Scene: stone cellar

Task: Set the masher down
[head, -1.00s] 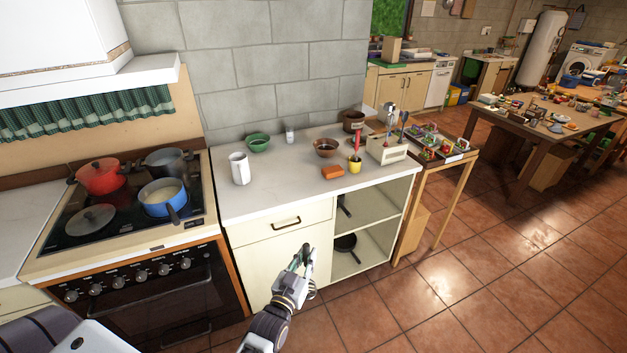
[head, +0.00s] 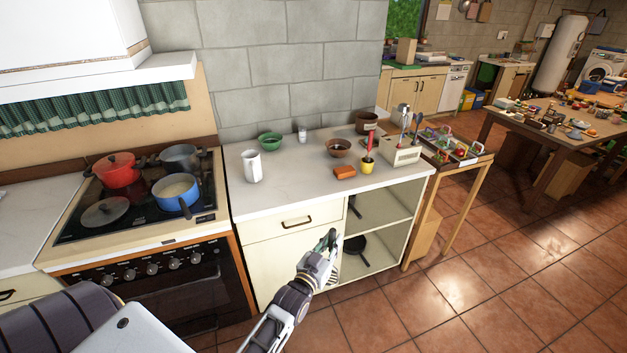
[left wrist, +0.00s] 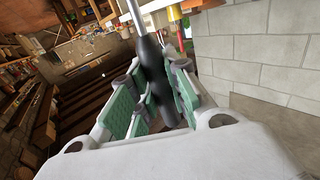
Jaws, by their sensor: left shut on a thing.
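The masher (left wrist: 157,85) shows in the left wrist view as a black handle with a grey metal shaft running away from the palm. My left gripper (left wrist: 152,92) is shut on the black handle, with its green pads on both sides. In the head view, my left gripper (head: 328,243) is in front of the cream cabinet, lower than the worktop (head: 290,190) and short of its front edge. The masher is mostly hidden there; its head is hard to make out. My right gripper is not in view.
On the worktop stand a white jug (head: 252,166), green bowl (head: 270,142), brown bowl (head: 338,148), orange block (head: 344,172), yellow pot (head: 367,166) and cream utensil box (head: 402,154). The worktop's front middle is clear. A stove (head: 140,220) with several pots adjoins left.

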